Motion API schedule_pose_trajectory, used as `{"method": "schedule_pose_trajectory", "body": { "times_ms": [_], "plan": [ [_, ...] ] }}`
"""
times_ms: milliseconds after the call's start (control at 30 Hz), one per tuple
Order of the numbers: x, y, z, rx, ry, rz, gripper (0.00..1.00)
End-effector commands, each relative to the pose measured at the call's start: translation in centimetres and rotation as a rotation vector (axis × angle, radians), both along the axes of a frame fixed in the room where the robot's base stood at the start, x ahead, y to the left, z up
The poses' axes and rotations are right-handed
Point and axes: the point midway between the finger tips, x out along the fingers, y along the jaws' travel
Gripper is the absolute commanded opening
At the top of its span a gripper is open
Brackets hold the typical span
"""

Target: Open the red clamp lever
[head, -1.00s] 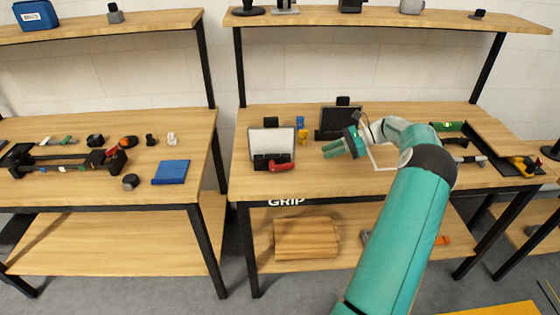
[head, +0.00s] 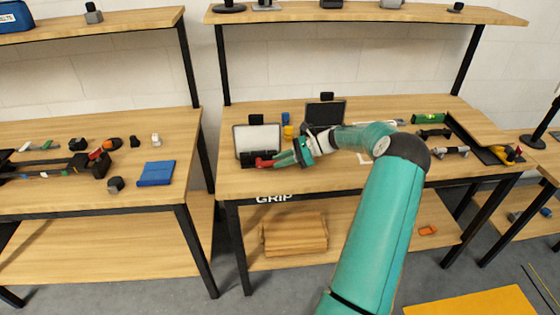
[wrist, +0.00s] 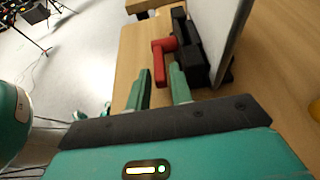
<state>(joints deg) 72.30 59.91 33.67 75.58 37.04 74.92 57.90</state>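The red clamp lever (head: 264,162) sticks out of a black clamp base (head: 247,160) below a white panel (head: 257,138) on the right bench. In the wrist view the red lever (wrist: 159,63) is L-shaped, and its free end points toward my gripper. My gripper (head: 280,158) is just right of the lever in the head view. In the wrist view my gripper (wrist: 158,82) is open, with green fingers apart and the lever's end just ahead of the gap between them. I cannot tell whether a finger touches the lever.
A dark panel (head: 326,113) stands behind my wrist, with small blue and yellow pieces (head: 288,130) beside it. Tools and a green level (head: 430,118) lie at the bench's right. The left bench holds a slider rail (head: 55,166) and a blue book (head: 157,173).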

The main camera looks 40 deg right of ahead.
Motion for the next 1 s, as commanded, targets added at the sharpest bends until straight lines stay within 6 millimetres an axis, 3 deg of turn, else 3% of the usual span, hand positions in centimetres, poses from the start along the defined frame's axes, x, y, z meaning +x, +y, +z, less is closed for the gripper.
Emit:
{"method": "schedule_pose_trajectory", "body": {
  "times_ms": [300, 333, 433, 733, 1000],
  "plan": [
    [0.3, 0.4, -0.2, 0.000, 0.000, 0.001, 0.22],
    [0.3, 0.4, -0.2, 0.000, 0.000, 0.001, 0.20],
    [0.3, 0.4, -0.2, 0.000, 0.000, 0.001, 0.00],
    [0.4, 0.5, -0.1, -0.016, 0.012, 0.003, 0.00],
    [0.6, 0.9, 1.0, -0.155, 0.106, 0.006, 0.00]
  ]
}}
